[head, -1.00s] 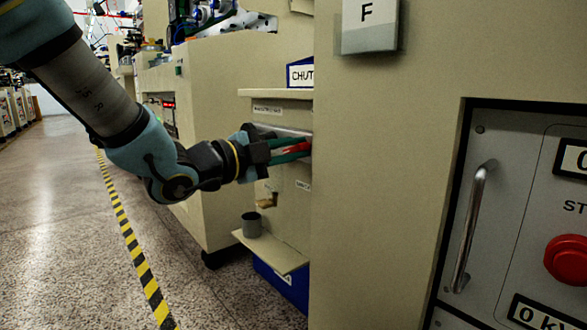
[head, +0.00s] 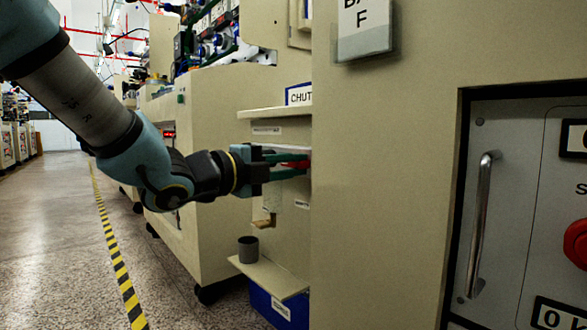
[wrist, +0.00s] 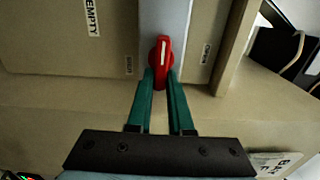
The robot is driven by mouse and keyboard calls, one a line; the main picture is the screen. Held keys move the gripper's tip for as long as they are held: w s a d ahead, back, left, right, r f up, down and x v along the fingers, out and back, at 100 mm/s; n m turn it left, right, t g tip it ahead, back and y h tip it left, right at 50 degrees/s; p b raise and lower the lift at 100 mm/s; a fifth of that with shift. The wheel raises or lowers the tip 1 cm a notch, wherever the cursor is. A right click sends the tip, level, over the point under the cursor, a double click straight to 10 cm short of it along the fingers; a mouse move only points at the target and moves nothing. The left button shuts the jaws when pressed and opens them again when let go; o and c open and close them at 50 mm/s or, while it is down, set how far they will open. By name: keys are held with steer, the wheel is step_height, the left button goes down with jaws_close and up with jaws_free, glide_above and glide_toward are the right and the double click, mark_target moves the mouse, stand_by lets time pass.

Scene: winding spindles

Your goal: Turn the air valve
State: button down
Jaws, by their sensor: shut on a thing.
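The air valve's red handle (wrist: 160,62) sits on a pale metal plate (wrist: 165,20) in the wrist view, with a white line along its middle. The handle points nearly straight up and down in that picture. My gripper (wrist: 161,82) has its two green fingers shut on the lower part of the handle, one on each side. In the head view my gripper (head: 284,165) reaches right to the machine side, and the red handle (head: 297,164) shows between the fingers. The valve's base is partly hidden by the fingers and the cabinet edge.
A small shelf holding a grey cup (head: 248,249) juts out below my gripper, above a blue bin (head: 276,308). A beige cabinet (head: 390,160) with a handled panel stands close on the right. The floor (head: 60,240) at left is open beside the striped line.

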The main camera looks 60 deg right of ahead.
steer(key=shift+f, duration=0.1)
steer(key=c, duration=0.8)
jaws_free()
steer(key=shift+a, duration=0.1)
steer(key=p+v, duration=0.3)
steer(key=v, duration=0.7)
steer(key=shift+a, duration=0.3)
